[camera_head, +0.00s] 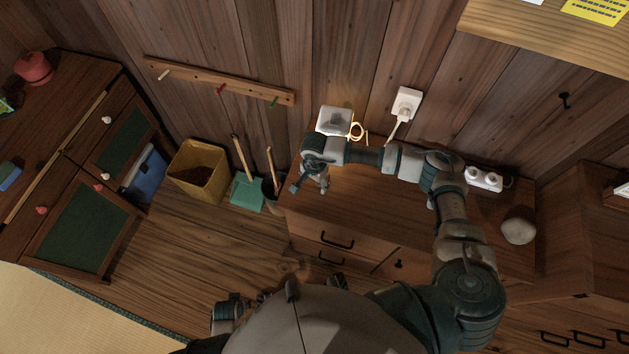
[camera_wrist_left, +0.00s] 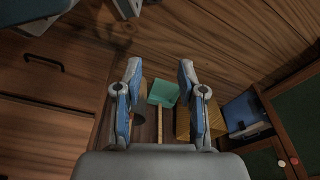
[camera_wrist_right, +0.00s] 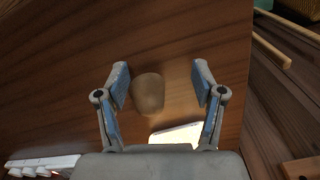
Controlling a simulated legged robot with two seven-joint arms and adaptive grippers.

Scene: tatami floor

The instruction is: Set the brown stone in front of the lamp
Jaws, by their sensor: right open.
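The brown stone (camera_wrist_right: 148,94) lies on the wooden cabinet top in the right wrist view, between the fingers and nearer the left one. My right gripper (camera_wrist_right: 160,78) is open above it, with a gap on both sides. In the head view this gripper (camera_head: 310,186) is over the cabinet's left end, and I cannot make out the stone there. My left gripper (camera_wrist_left: 160,70) is open and empty over the floor area.
A pale round stone (camera_head: 518,226) sits at the cabinet's right end. A white power strip (camera_head: 483,179) lies at the back. A yellow bin (camera_head: 197,170) and a green dustpan (camera_head: 247,193) stand left of the cabinet. The cabinet top's middle is largely clear.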

